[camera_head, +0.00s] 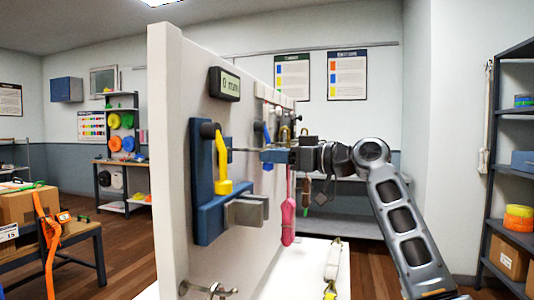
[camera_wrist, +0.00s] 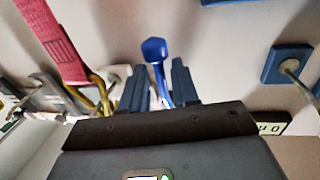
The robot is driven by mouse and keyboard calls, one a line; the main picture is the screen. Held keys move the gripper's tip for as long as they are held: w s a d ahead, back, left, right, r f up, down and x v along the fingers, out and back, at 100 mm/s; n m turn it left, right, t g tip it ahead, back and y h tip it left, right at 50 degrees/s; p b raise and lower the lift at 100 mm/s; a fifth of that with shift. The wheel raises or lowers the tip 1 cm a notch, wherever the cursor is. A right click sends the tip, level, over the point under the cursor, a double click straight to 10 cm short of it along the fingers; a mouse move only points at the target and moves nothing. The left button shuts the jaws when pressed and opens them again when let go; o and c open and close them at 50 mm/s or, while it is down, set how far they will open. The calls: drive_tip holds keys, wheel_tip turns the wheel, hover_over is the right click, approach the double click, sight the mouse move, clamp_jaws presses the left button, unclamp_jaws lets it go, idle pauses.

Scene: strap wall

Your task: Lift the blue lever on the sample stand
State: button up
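The blue lever (camera_wrist: 154,52) has a rounded blue knob and a thin shaft in the wrist view. It stands between the two blue-grey fingers of my gripper (camera_wrist: 160,80), with a gap to each side. I cannot tell whether the fingers reach its depth. In the head view a blue lever (camera_head: 266,132) shows just above my gripper (camera_head: 268,156), which is close to the white wall panel. My gripper is open. The lever's base and the sample stand are mostly hidden by the gripper.
The white panel (camera_head: 168,150) carries a blue plate (camera_head: 205,215) with a yellow lever (camera_head: 222,165), and a display (camera_head: 224,84). A pink strap (camera_head: 288,220) hangs below my gripper; it also shows in the wrist view (camera_wrist: 55,40). A metal shelf (camera_head: 490,170) stands at right.

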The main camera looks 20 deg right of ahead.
drive_tip(key=shift+x, duration=1)
clamp_jaws()
